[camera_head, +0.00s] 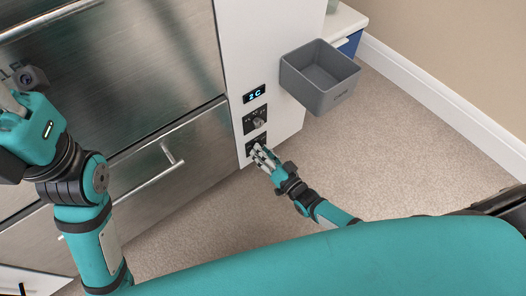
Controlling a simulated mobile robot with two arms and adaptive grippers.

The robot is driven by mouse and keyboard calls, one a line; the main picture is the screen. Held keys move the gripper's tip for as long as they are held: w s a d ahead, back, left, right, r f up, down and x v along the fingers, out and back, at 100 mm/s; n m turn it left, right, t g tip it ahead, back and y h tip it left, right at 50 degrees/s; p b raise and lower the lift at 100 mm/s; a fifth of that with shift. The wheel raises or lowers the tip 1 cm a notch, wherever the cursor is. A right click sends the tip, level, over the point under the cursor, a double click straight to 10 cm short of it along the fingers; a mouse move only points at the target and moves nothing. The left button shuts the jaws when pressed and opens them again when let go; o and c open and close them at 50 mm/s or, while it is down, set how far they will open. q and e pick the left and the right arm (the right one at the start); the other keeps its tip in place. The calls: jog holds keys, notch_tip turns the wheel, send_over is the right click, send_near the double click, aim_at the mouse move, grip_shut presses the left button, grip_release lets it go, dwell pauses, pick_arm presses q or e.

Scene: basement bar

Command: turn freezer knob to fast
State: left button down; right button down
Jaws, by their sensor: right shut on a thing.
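The white control panel (236,68) of the steel appliance carries a small display (254,94) reading "2 C". Below it is an upper dial with a grey knob (258,122) on a dark plate. A second dark dial plate (254,140) sits lower down. My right gripper (262,156) is at this lower plate, shut on the lower knob, which its fingers mostly hide. The dial markings are too small to read. My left gripper (20,88) is at the left edge, away from the panel and partly cut off; its jaw opening is unclear.
A grey open bin (320,77) is fixed to the panel's right side, above my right arm. Steel drawers with bar handles (148,180) fill the left. Carpet (405,150) is clear on the right, bounded by a white baseboard (440,98).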

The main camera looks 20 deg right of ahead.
jog(key=shift+m, duration=0.6)
jog(key=c, duration=0.9)
grip_release()
jog(key=shift+c, duration=0.2)
jog(key=shift+s, duration=0.1)
jog(key=v, duration=1.2)
